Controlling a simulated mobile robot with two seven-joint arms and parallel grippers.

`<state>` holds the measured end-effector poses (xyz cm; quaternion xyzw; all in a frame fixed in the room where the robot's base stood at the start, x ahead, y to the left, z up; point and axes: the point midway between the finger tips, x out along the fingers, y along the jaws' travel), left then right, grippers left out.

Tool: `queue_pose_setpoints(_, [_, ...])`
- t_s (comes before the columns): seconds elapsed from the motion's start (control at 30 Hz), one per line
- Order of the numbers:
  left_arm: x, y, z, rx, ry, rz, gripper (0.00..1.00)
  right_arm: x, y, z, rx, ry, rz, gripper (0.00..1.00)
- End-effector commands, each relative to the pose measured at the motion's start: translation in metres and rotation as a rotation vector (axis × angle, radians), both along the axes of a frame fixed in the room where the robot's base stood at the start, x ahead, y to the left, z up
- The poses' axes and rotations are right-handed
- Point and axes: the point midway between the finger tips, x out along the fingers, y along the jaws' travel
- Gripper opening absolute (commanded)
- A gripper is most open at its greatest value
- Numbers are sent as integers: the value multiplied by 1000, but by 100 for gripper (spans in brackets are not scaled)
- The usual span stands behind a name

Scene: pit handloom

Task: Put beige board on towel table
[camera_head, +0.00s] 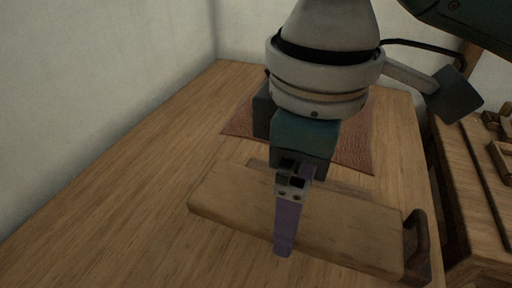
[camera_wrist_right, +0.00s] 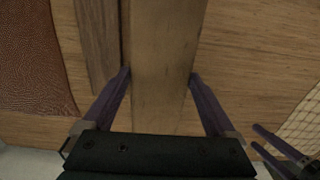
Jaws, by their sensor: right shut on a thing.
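My right gripper (camera_head: 290,225) comes down from above and is shut on the board's middle. In the right wrist view the purple fingers (camera_wrist_right: 160,82) press both long sides of the board (camera_wrist_right: 160,45). I cannot tell if the board touches the tabletop. A reddish-brown towel (camera_head: 240,122) lies behind it, partly hidden by my arm. My left gripper (camera_wrist_right: 256,137) shows at the wrist view's lower right, its fingers apart and empty.
A wooden frame (camera_head: 472,200) stands beyond the table's right edge. Pale walls close off the left and back. The table's left part is clear.

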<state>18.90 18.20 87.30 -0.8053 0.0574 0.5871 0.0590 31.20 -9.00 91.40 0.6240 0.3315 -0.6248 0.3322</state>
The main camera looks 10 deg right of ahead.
Motion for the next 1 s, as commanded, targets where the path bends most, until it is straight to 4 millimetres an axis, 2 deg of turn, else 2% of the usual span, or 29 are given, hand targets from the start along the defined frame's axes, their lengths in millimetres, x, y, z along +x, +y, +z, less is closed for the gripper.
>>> queue_pose_setpoints(0.03, [0,0,-8,0,1,-1,72,-1,-1,-18,-2,4,0,24])
queue_pose_setpoints(0.13, [0,1,-14,3,1,-2,72,0,0,-39,-1,2,-1,24])
queue_pose_setpoints(0.43, [0,3,-21,11,0,-7,72,0,0,-65,0,0,1,24])
queue_pose_setpoints(0.6, [0,3,-31,11,0,-7,72,0,0,-94,-1,1,1,24])
queue_pose_setpoints(1.0, [0,2,-30,9,0,-5,72,0,0,-100,0,-1,2,24])
